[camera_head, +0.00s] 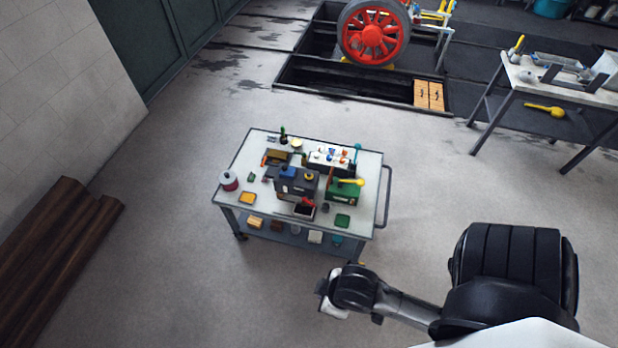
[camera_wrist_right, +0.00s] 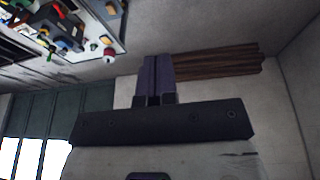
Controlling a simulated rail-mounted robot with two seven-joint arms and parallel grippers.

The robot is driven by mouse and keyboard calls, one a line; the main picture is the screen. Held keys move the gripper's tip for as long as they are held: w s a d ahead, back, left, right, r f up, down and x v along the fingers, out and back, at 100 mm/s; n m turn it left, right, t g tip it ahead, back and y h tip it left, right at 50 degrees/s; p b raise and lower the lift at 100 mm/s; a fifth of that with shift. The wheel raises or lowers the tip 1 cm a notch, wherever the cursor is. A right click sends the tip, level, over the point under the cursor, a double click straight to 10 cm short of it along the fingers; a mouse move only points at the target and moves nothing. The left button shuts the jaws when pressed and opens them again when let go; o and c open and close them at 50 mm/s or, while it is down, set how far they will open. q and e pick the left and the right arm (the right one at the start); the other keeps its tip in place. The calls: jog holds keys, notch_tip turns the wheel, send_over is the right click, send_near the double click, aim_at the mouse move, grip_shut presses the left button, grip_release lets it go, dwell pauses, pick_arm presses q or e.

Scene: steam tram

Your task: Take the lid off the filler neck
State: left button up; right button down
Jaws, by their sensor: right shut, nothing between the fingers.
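A dark grey box (camera_head: 297,187) stands in the middle of the trolley top, with a blue part (camera_head: 288,172) and a round yellow part (camera_head: 309,175) on it. The parts are too small to tell which is the filler neck or its lid. My right gripper (camera_wrist_right: 157,62) is shut and empty in the right wrist view. In the head view my right arm ends in front of the trolley's near right corner, apart from it, and the fingers cannot be made out. My left gripper is not in view.
The trolley (camera_head: 228,196) also holds a green box (camera_head: 342,192), a white tray of small parts (camera_head: 331,156) and a red-and-white can (camera_head: 229,181). Dark timber (camera_head: 50,250) lies at the left. A workbench (camera_head: 570,94) stands at the right. The floor around the trolley is clear.

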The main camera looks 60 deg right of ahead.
jog(key=c, duration=1.8)
grip_release()
jog(key=o, duration=1.4)
jog(key=shift+w, duration=0.15)
